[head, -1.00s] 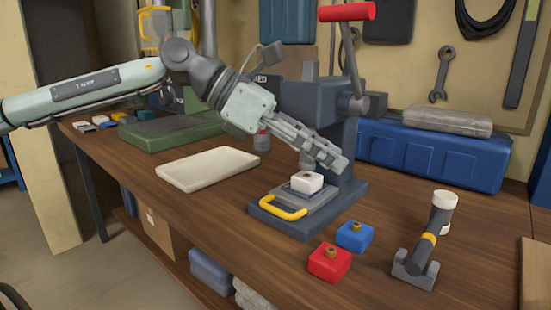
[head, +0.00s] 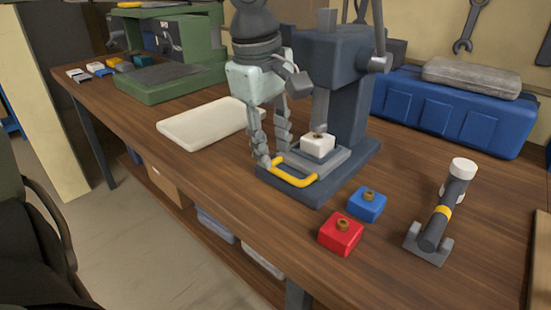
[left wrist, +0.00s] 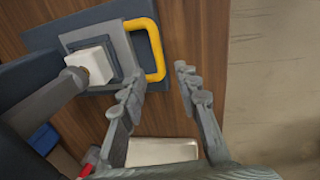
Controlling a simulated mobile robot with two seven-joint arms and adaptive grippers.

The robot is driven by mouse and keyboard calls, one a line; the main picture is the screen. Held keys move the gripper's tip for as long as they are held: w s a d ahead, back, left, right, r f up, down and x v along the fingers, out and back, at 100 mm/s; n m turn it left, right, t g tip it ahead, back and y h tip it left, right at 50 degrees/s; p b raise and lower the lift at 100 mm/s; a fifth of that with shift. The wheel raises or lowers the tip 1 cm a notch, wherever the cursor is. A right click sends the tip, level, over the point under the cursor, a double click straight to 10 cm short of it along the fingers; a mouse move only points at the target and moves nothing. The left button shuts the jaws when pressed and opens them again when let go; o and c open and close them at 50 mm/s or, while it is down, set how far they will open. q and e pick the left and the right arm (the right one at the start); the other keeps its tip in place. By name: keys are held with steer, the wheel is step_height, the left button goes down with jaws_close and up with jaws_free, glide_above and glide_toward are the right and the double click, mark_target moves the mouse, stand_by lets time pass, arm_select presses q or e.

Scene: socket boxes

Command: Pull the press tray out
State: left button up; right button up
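The press tray (head: 330,161) is a grey plate at the foot of the dark blue-grey press (head: 345,90). Its yellow handle (head: 294,178) faces the bench's front edge. A white socket box (head: 317,147) sits on the tray under the press ram. My left gripper (head: 273,155) points down at the handle's left end, open and empty. In the left wrist view, the yellow handle (left wrist: 158,50) lies just ahead of the open fingertips (left wrist: 160,80), roughly in line with the gap. I cannot tell whether they touch it. My right gripper is not in view.
A red box (head: 341,235) and a blue box (head: 367,204) stand right of the handle. The bench in front of the handle is clear.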

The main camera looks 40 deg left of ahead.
mark_target(276, 169)
arm_select(q)
steer(key=shift+w+f, duration=0.15)
steer(key=shift+f, duration=0.75)
steer(key=shift+w+f, duration=0.15)
steer(key=shift+f, duration=0.7)
steer(key=shift+c, duration=0.2)
jaws_close()
